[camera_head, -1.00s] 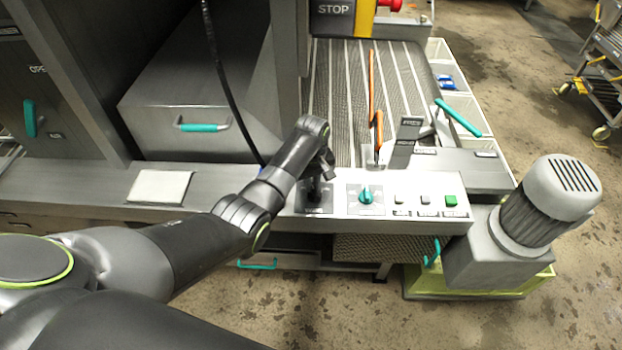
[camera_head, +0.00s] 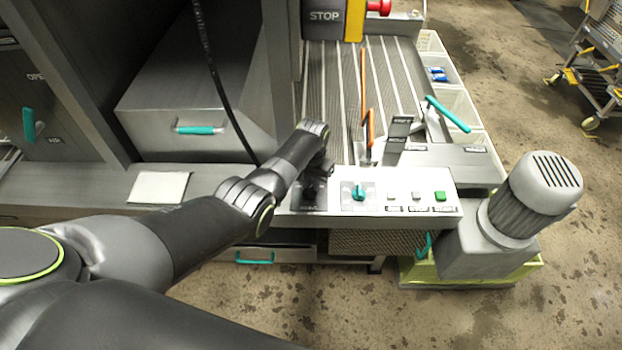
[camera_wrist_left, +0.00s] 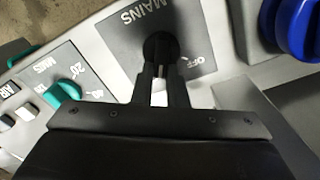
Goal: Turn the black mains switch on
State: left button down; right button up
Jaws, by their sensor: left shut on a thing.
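The black mains switch (camera_wrist_left: 160,46) is a round dark knob on a dark plate (camera_wrist_left: 120,38) lettered MAINS, with OFF lettered at one side, in the left wrist view. My left gripper (camera_wrist_left: 163,70) is shut on the knob, its two fingers on either side of it. In the head view the gripper (camera_head: 316,182) is over the dark plate at the left end of the light control panel (camera_head: 375,207), and it hides most of the switch. The knob's exact pointing direction is hard to tell. My right gripper is not in view.
A teal timer knob (camera_head: 360,192) sits just right of the switch, then small grey buttons and a green button (camera_head: 440,196). A blue knob (camera_wrist_left: 297,28) is near the gripper in the wrist view. A grey motor (camera_head: 535,195) stands at right.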

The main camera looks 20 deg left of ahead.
pick_arm(q)
jog(key=shift+d+r+m+p, duration=0.1)
jog(key=shift+d+m+p, duration=0.05)
jog(key=shift+m, duration=0.6)
jog(key=shift+d+m+p, duration=0.1)
jog(key=shift+m+p, duration=0.05)
jog(key=shift+m, duration=0.6)
jog(key=c, duration=1.4)
grip_release()
jog(key=shift+c, duration=0.2)
jog(key=shift+r, duration=0.3)
notch_tip(320, 180, up, 5)
jog(key=shift+f+p, duration=0.15)
jog(key=shift+p, duration=0.45)
notch_tip(320, 180, up, 12)
jog(key=b, duration=0.1)
